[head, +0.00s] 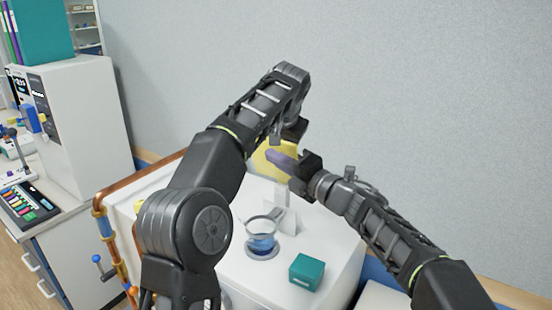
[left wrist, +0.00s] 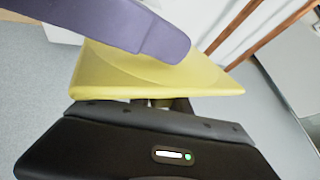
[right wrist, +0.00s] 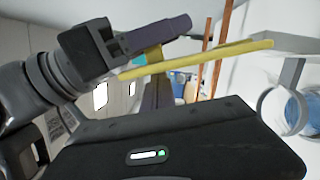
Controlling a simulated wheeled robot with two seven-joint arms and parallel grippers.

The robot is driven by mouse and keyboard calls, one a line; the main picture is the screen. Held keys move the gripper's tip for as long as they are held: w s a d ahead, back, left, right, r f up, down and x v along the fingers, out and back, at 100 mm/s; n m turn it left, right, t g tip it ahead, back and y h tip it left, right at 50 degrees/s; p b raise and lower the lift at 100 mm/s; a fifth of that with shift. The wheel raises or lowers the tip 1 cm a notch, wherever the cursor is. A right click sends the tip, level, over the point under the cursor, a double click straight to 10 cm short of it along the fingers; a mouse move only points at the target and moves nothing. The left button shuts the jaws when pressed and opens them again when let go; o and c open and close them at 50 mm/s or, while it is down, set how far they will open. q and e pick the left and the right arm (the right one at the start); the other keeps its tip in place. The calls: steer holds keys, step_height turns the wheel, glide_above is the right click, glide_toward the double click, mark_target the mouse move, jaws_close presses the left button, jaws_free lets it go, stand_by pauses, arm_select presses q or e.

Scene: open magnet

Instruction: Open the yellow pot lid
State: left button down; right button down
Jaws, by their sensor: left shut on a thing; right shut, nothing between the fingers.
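The yellow lid (head: 268,160), a flat plate, is partly hidden behind my arms in the head view. It shows broadly in the left wrist view (left wrist: 150,72) and edge-on in the right wrist view (right wrist: 205,59). My left gripper (head: 294,132) reaches down to the lid and is shut on it. My right gripper (head: 284,161) is shut and empty, its purple fingers pointing left in front of the lid. In the left wrist view a purple finger crosses above the lid's face; I cannot tell whether it touches. I cannot make out the pot body.
A beaker of blue liquid (head: 262,243) and a teal box (head: 306,271) stand on the white worktop (head: 262,280) below the grippers. Copper pipes (head: 103,228) run along its left side. A grey wall (head: 420,90) is behind. My two arms are close together.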

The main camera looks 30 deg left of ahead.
arm_select(q)
steer(key=shift+d+f, duration=0.2)
steer(key=shift+f, duration=0.2)
arm_select(e)
steer(key=shift+w+d+r, duration=0.1)
steer(key=shift+w+r, duration=0.1)
steer(key=shift+w, duration=0.35)
steer(key=shift+w+d+r, duration=0.1)
steer(key=shift+w+r, duration=0.05)
steer(key=shift+w, duration=0.4)
arm_select(q)
steer(key=c, duration=1.6)
jaws_free()
steer(key=o, duration=0.4)
steer(key=shift+a+r, duration=0.15)
steer(key=shift+c, duration=0.2)
arm_select(e)
steer(key=shift+w+d, duration=0.1)
steer(key=shift+w, duration=0.05)
arm_select(q)
steer(key=shift+r, duration=0.15)
steer(key=v, duration=0.7)
steer(key=shift+w, duration=0.1)
steer(key=shift+d+r, duration=0.15)
steer(key=shift+d, duration=0.1)
